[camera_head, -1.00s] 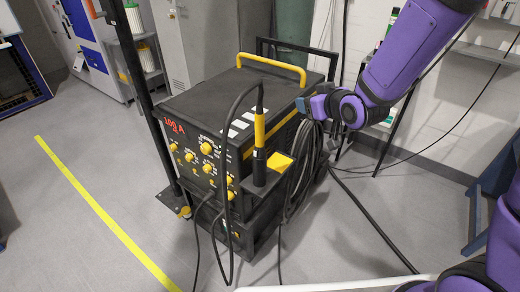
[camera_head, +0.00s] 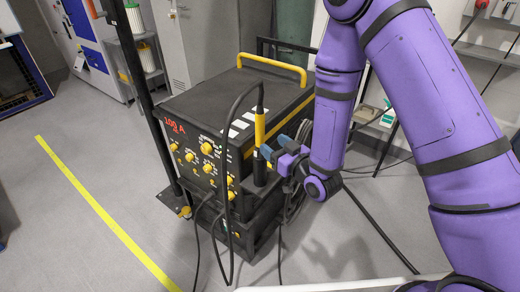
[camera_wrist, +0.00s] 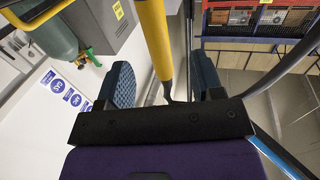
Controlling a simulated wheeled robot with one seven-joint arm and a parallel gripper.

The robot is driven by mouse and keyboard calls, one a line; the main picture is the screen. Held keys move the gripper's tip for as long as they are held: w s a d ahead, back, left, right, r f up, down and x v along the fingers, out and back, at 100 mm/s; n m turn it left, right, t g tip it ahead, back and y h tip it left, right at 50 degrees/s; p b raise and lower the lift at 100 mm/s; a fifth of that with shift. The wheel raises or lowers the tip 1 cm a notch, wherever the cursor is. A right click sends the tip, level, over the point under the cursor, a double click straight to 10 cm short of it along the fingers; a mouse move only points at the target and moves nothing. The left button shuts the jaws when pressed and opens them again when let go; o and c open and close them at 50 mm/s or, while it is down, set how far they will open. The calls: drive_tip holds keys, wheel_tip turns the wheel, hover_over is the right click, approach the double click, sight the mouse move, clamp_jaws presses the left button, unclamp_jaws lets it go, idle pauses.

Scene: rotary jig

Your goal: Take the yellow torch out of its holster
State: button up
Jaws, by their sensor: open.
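The yellow torch (camera_head: 260,129) stands upright in its dark holster (camera_head: 259,173) at the front right corner of the welding machine, with its black cable arching from the top. My gripper (camera_head: 273,149) is at the torch's right side, level with its lower yellow part and just above the holster. In the wrist view, the yellow torch (camera_wrist: 154,38) runs down between the two blue fingers of my open gripper (camera_wrist: 163,82), with space on both sides. I cannot tell how deep it sits between them. The holster is not clear in the wrist view.
The black welding machine (camera_head: 215,108) has a yellow top handle (camera_head: 272,66) and yellow knobs on its front. The torch cable (camera_head: 232,115) hangs in front of it. A dark post (camera_head: 138,85) stands at its left. The floor at front left is clear.

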sight(257, 129)
drive_tip(key=x, duration=0.9)
drive_tip(key=shift+w+d+r, duration=0.1)
drive_tip(key=shift+w+r, duration=0.1)
drive_tip(key=shift+r, duration=0.05)
drive_tip(key=shift+c, duration=0.2)
drive_tip(key=c, duration=1)
